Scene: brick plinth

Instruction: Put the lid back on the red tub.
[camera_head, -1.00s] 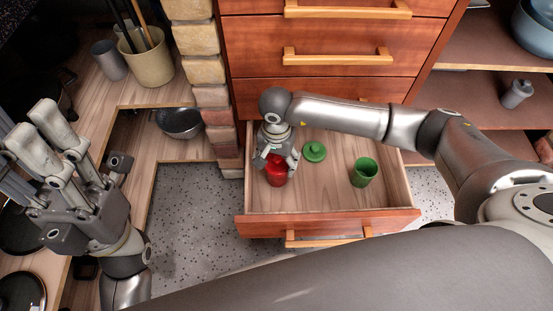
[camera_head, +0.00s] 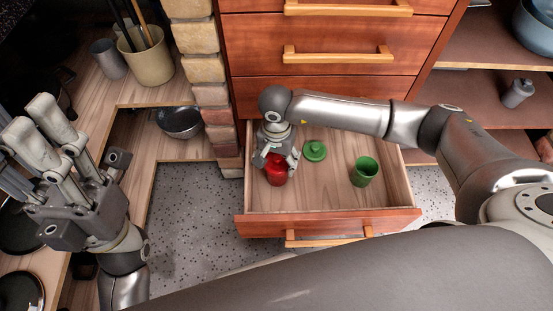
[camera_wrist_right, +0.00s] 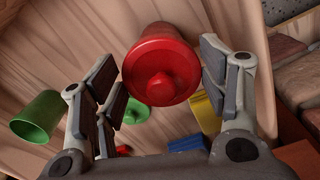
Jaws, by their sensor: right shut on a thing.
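The red tub (camera_head: 277,176) stands at the left inside the open drawer, partly covered by my right gripper (camera_head: 274,160). In the right wrist view the red lid (camera_wrist_right: 160,83) with its round knob faces the camera, in line with the tub's body (camera_wrist_right: 157,32) behind it. The lid looks seated on the tub, but I cannot tell whether it is fully down. My right gripper's fingers are on both sides of the lid, shut on it. My left gripper (camera_head: 75,140) is open and empty, away from the drawer at the left.
A green lid (camera_head: 315,151) and a green tub (camera_head: 363,171) are in the drawer (camera_head: 322,196), right of the red tub. Yellow (camera_wrist_right: 206,112) and blue (camera_wrist_right: 186,143) things show in the wrist view. A brick pillar (camera_head: 197,70) stands left of the drawer.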

